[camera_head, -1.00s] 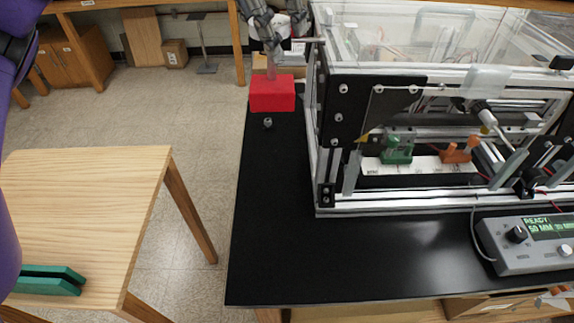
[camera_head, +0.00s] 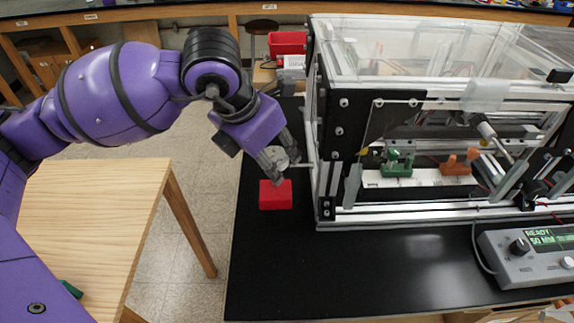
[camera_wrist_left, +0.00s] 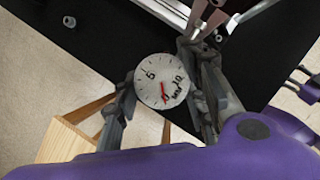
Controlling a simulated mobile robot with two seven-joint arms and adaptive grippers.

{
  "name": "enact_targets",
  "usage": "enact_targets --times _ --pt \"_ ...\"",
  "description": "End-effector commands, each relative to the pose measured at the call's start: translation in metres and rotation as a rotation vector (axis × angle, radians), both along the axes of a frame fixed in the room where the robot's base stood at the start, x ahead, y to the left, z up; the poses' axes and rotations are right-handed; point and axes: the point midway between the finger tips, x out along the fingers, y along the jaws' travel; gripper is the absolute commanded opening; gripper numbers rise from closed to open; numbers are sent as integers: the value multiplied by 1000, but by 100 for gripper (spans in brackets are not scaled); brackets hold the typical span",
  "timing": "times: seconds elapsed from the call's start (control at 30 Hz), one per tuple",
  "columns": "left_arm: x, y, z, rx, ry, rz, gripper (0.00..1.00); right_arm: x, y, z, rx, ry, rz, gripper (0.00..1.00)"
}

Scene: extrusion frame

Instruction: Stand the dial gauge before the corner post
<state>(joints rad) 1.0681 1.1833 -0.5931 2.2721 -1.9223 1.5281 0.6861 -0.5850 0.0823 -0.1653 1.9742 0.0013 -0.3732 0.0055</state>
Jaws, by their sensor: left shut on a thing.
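The dial gauge shows its round white face in the left wrist view (camera_wrist_left: 161,80), between the fingers of my left gripper (camera_wrist_left: 160,92). In the head view my left gripper (camera_head: 284,162) is shut on the gauge, with the gauge's red block base (camera_head: 275,195) below the fingers. The base is low over the black bench; I cannot tell if it touches. The corner post (camera_head: 313,140) is the upright at the front left of the extrusion frame. The gauge is left of the post, with a small gap.
The black bench top (camera_head: 270,270) is clear in front of the base. A control box (camera_head: 525,255) with a lit display stands at the right. A red bin (camera_head: 287,43) is at the back. A wooden table (camera_head: 150,220) stands left across a floor gap.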

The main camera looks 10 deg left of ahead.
Motion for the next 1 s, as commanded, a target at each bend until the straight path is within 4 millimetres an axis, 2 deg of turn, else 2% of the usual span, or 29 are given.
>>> enact_targets --times 0.27,0.5,0.87,0.9,1.0 --pt "0 0 -19 -1 -1 1 0 0 -1 0 -3 2 5 40" --pt "0 0 -50 -2 -1 2 0 -1 0 0 -2 2 6 40" --pt "0 0 -55 -1 -1 1 0 -2 4 -3 6 5 -1 40" --pt "0 0 -57 -1 3 1 40 -2 4 -3 7 5 -2 40" --pt "0 0 -56 0 1 2 53 -1 4 -2 8 3 -3 40"
